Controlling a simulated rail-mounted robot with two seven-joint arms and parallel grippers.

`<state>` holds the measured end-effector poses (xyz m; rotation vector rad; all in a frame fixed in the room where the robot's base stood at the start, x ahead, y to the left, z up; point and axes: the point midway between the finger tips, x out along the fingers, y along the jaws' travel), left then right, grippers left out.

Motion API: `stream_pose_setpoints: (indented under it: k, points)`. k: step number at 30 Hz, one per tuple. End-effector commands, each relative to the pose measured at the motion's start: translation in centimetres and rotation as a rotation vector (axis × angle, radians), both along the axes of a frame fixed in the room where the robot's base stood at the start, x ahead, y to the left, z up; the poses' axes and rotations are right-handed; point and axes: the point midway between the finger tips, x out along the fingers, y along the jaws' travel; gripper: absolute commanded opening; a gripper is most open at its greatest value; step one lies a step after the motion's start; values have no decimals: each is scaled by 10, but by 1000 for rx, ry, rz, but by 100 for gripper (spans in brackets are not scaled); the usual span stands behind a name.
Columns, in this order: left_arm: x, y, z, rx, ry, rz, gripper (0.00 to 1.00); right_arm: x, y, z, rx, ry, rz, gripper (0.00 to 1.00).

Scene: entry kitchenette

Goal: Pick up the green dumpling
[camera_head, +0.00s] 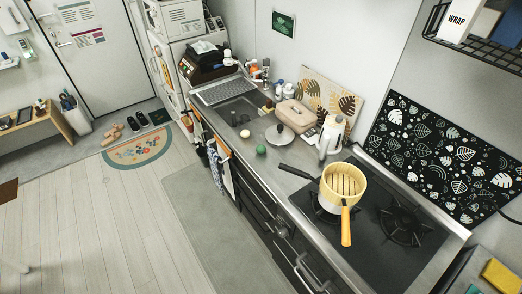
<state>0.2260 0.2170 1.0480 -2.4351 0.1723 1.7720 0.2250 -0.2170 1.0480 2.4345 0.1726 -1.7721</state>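A small round green thing, which looks like the green dumpling (261,150), sits on the steel counter (272,166) near its front edge. It lies between the sink and the stove. A smaller pale round thing (245,133) lies a little behind it to the left. A pot lid (280,138) with a dark knob lies just right of the green one, apart from it. Neither of my grippers is in view.
A yellow pot (342,187) with a basket-like insert stands on the black stove (385,232); its dark handle reaches left over the counter and a yellow handle points forward. Cloths hang below the counter edge. The floor in front is clear.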

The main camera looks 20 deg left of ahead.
Motion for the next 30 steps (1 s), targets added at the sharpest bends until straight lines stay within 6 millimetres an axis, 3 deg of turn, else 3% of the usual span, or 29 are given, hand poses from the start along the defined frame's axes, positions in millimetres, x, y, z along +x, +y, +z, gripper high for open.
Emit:
stream_pose_setpoints:
  k: [14,27,30]
  points:
    - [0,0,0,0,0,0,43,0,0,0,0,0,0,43]
    - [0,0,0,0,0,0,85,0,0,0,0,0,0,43]
    - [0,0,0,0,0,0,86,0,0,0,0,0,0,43]
